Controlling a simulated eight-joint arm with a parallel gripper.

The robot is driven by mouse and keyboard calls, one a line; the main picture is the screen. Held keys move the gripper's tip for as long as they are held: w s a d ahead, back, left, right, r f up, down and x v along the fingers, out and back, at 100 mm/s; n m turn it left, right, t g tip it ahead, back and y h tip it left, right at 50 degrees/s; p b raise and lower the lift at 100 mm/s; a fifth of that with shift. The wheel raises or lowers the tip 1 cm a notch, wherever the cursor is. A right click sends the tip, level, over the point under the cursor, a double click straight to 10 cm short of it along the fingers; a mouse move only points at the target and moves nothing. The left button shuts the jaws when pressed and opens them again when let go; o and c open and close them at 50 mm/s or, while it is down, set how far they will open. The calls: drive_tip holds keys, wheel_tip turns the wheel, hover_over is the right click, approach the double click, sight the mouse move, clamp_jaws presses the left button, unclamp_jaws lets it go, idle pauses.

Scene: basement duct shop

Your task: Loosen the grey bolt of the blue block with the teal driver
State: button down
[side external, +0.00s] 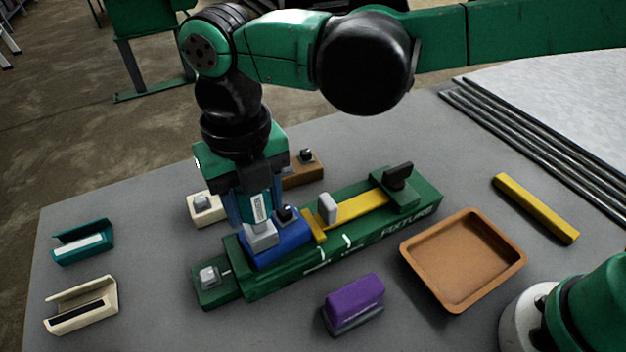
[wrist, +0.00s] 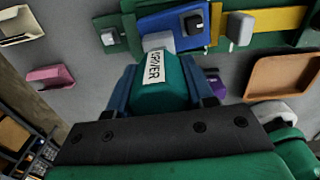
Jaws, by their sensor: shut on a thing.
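My gripper (side external: 255,200) is shut on the teal driver (wrist: 170,85), which carries a white label reading DRIVER and points down. The driver's grey socket end (side external: 261,236) is over the left part of the blue block (side external: 285,247); in the wrist view it also shows against the blue block (wrist: 172,24). The grey bolt is not visible; the socket end covers that part of the block, and I cannot tell whether it is seated. A black bolt (side external: 287,213) stands on the block beside the driver. The blue block sits in the green fixture (side external: 345,240).
A cream block (side external: 206,208) and brown block (side external: 304,170) stand behind. Teal (side external: 83,242) and cream (side external: 80,306) holders lie left, a purple holder (side external: 353,300) in front. A brown tray (side external: 416,266), yellow bar (side external: 535,208) and dark rods (side external: 540,142) lie right.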

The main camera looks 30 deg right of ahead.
drive_tip(key=n, duration=0.2)
drive_tip(key=shift+n, duration=0.3)
drive_tip(key=shift+m, duration=0.8)
drive_tip(key=shift+r, duration=2.5)
drive_tip(key=w+d+n, duration=0.2)
drive_tip(key=d+n, duration=1.1)
drive_tip(key=n, duration=0.4)
drive_tip(key=w+d+n, duration=0.3)
drive_tip(key=d+n, duration=1)
drive_tip(key=n, duration=0.4)
drive_tip(key=shift+w+d+r+n, duration=0.25)
drive_tip(key=shift+d+r+n, duration=0.05)
